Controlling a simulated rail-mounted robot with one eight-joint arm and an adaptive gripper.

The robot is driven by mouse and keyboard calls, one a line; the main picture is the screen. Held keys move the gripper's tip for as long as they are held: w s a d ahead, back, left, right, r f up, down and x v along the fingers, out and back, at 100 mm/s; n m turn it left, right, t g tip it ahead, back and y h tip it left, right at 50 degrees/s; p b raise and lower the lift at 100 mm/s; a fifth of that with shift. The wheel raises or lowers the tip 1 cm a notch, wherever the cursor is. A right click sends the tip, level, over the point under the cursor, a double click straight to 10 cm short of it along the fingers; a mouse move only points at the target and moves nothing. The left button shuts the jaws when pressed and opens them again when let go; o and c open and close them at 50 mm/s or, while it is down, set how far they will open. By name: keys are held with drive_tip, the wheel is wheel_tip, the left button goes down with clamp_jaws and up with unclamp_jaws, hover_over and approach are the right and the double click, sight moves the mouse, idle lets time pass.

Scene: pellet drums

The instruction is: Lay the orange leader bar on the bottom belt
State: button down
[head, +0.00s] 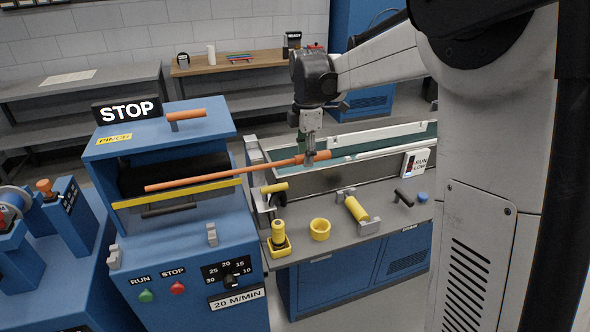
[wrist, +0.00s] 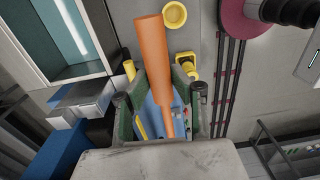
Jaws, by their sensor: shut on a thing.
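The orange leader bar (head: 225,175) is long and thin with a thicker handle at its right end. My gripper (head: 309,157) is shut on it near that handle, and the bar reaches left across the front of the blue machine's opening. In the wrist view the bar (wrist: 153,50) lies between the fingers of my gripper (wrist: 160,100), its thick end towards the top. A teal belt (head: 385,142) runs in the trough behind and right of my gripper; it also shows in the wrist view (wrist: 62,32). I cannot tell whether the bar touches anything below.
The blue machine (head: 185,240) has a dark opening, a yellow edge (head: 180,194) and an orange-handled top (head: 186,117).

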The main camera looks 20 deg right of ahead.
drive_tip(key=a, duration=0.1)
drive_tip(key=s+a+f, duration=0.2)
drive_tip(key=a, duration=0.1)
drive_tip(key=shift+s+f, duration=0.15)
drive_tip(key=shift+d, duration=0.1)
drive_tip(key=w+f, duration=0.2)
drive_tip(key=w, duration=1)
drive_tip(key=w+f, duration=0.1)
drive_tip(key=w, duration=1.1)
drive_tip(key=shift+a+f+b, duration=0.35)
drive_tip(key=shift+a+f, duration=0.05)
drive_tip(key=shift+a, duration=0.05)
idle(1.8)
drive_tip(key=shift+f+b, duration=0.3)
drive_tip(key=shift+f, duration=0.2)
idle(1.0)
drive_tip(key=c, duration=1.4)
unclamp_jaws()
drive_tip(key=shift+c, duration=0.2)
